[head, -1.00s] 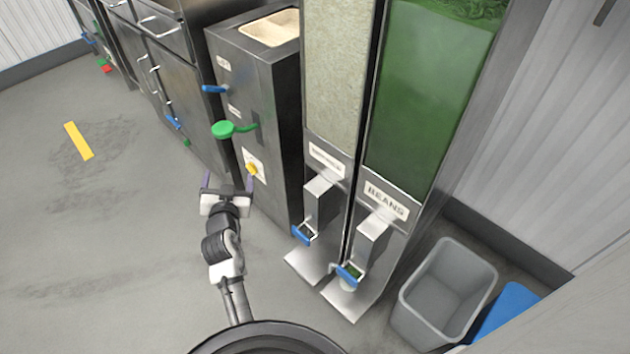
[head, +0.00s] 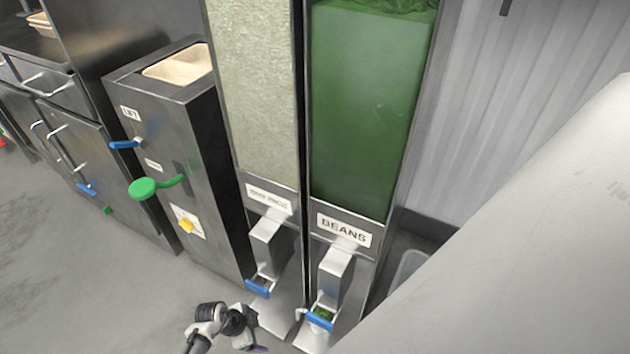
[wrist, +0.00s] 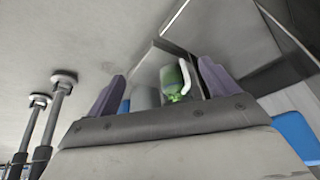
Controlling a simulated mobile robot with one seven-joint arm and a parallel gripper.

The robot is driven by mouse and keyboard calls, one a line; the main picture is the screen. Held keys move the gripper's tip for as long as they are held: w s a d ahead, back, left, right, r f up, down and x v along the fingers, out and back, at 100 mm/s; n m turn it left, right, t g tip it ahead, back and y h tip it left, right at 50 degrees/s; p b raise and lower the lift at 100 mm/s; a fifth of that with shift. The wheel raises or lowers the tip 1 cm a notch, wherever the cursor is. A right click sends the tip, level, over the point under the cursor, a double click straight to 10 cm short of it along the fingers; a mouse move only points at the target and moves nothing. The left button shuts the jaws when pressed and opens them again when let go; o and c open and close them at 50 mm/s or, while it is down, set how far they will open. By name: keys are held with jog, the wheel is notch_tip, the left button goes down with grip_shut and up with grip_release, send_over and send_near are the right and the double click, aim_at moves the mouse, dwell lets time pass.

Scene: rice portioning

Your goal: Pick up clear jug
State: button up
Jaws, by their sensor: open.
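The clear jug (head: 320,316) is under the beans dispenser's outlet in the head view, small and partly hidden by the blue lever. Something green shows at it. The wrist view shows the jug (wrist: 174,80) more closely, with green contents and a pale handle on its right side. My gripper (head: 255,347) is low in the head view, left of the jug and apart from it, in front of the dispenser bases. In the wrist view my two purple fingers (wrist: 160,85) are spread wide and empty, with the jug beyond the gap between them.
The beans dispenser (head: 362,120) stands beside a rice-coloured dispenser (head: 255,90), each with a blue lever. Left is a steel machine (head: 200,150) with a green knob (head: 143,189). A grey bin (head: 409,266) is partly hidden at right. The floor (head: 80,290) at left is clear.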

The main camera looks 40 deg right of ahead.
notch_tip(320, 180, down, 6)
jog(key=b, duration=0.4)
jog(key=s+d, duration=0.1)
jog(key=d, duration=0.5)
jog(key=s+d, duration=0.2)
jog(key=d, duration=0.5)
jog(key=s+d+f+b, duration=0.1)
jog(key=s+d, duration=0.1)
jog(key=d, duration=0.4)
jog(key=shift+s+d+f, duration=0.1)
jog(key=shift+s+d, duration=0.05)
jog(key=shift+s, duration=0.05)
jog(key=c, duration=1.1)
jog(key=shift+o, duration=0.2)
